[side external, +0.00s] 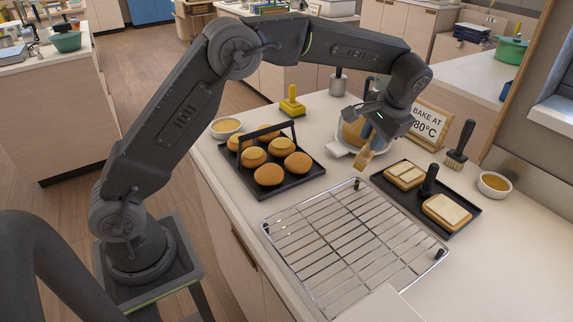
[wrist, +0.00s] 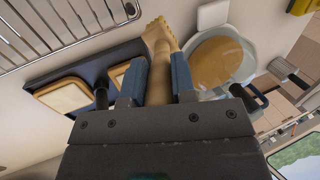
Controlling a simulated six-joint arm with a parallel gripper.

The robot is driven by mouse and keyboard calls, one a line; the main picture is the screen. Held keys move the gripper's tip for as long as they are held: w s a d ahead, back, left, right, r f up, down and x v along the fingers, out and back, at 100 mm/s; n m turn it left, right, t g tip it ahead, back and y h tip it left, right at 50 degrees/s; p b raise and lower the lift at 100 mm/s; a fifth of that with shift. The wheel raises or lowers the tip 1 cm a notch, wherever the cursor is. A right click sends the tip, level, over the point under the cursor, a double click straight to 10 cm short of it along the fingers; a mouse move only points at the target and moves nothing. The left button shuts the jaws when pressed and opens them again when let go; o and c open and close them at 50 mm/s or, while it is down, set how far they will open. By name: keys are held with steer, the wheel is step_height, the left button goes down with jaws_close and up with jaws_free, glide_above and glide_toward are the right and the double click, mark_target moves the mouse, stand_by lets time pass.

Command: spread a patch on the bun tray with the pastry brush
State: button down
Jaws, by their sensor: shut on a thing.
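My gripper (side external: 376,126) is shut on the pastry brush (side external: 364,157), which has a pale wooden body and tan bristles. The brush hangs bristles down, in the air above the counter by the far end of the wire rack. In the wrist view the brush (wrist: 158,50) sits between the two blue-grey fingers (wrist: 159,82). The bun tray (side external: 308,178) is dark, with a raised handle bar, and stands left of my gripper, apart from the brush. It holds several round golden buns (side external: 270,175); some tops look paler. The wrist view does not show the bun tray.
A wire rack (side external: 330,237) lies in front. A dark tray (side external: 463,219) with flat pastries and an upright handle stands right. A scale-like bowl (wrist: 215,62) is behind the brush. Small bowls (side external: 226,124) (side external: 494,184), a yellow stamp (side external: 292,101), a dark-handled brush (side external: 460,146) and a sign (side external: 428,120) stand around.

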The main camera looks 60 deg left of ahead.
steer(key=s+a+r+n+h, duration=0.2)
steer(key=s+a+n, duration=0.4)
steer(key=s, duration=0.5)
steer(key=s+a+r+n+h, duration=0.3)
steer(key=s+a+r+n, duration=0.2)
steer(key=s, duration=0.5)
steer(key=a+n, duration=0.2)
steer(key=shift+s+n, duration=0.3)
steer(key=shift+s, duration=0.1)
steer(key=shift+a, duration=0.1)
step_height(320, 180, down, 4)
steer(key=w, duration=1.3)
steer(key=shift+w, duration=0.25)
